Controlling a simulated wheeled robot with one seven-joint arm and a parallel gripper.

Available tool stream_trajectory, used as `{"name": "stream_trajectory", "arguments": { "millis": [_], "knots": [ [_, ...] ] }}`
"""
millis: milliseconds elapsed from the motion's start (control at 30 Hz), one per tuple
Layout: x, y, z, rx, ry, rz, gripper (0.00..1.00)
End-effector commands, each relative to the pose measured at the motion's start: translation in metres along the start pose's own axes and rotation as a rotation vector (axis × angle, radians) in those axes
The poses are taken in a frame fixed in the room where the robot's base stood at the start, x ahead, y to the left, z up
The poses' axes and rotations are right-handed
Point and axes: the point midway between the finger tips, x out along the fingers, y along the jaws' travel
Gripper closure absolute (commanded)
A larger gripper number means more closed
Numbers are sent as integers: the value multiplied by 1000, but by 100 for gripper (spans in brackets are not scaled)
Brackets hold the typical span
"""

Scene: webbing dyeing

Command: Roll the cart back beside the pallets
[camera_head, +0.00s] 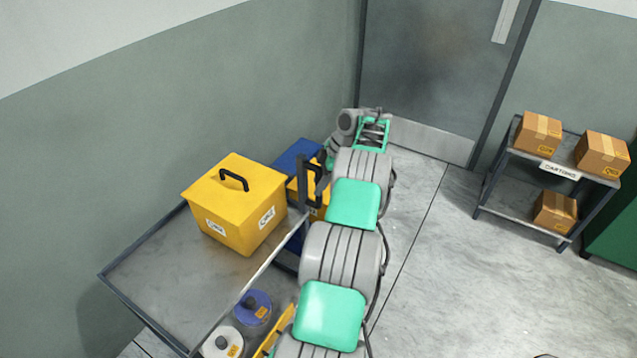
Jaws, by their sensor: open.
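The cart (150,270) stands at the left along the wall, a grey metal top in a dark frame with a lower shelf. A yellow lidded box (235,203) with a black handle sits at its far end. A dark upright handle (303,183) rises at that end. My arm reaches along the cart's right side and bends back toward this handle. My gripper (320,178) is open and small in view beside the handle; whether it touches cannot be told. No pallets can be made out.
Blue and yellow containers (297,158) stand beyond the cart, partly hidden. Spools (253,307) lie on the lower shelf. A rack (545,168) with cartons stands at the right, near a green cabinet (615,225). A grey door (430,70) is behind. The floor between is clear.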

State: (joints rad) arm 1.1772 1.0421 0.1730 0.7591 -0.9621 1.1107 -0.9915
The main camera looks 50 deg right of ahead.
Motion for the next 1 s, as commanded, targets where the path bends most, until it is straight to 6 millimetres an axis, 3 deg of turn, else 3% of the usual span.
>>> {"name": "stream_trajectory", "arguments": {
  "millis": [167,400,500,1000],
  "knots": [
    [-6,0,-1,-2,0,1,57],
    [-61,0,-3,-1,0,0,57],
    [-73,0,-3,0,0,-3,57],
    [-74,0,-1,18,2,4,57]
  ]
}}
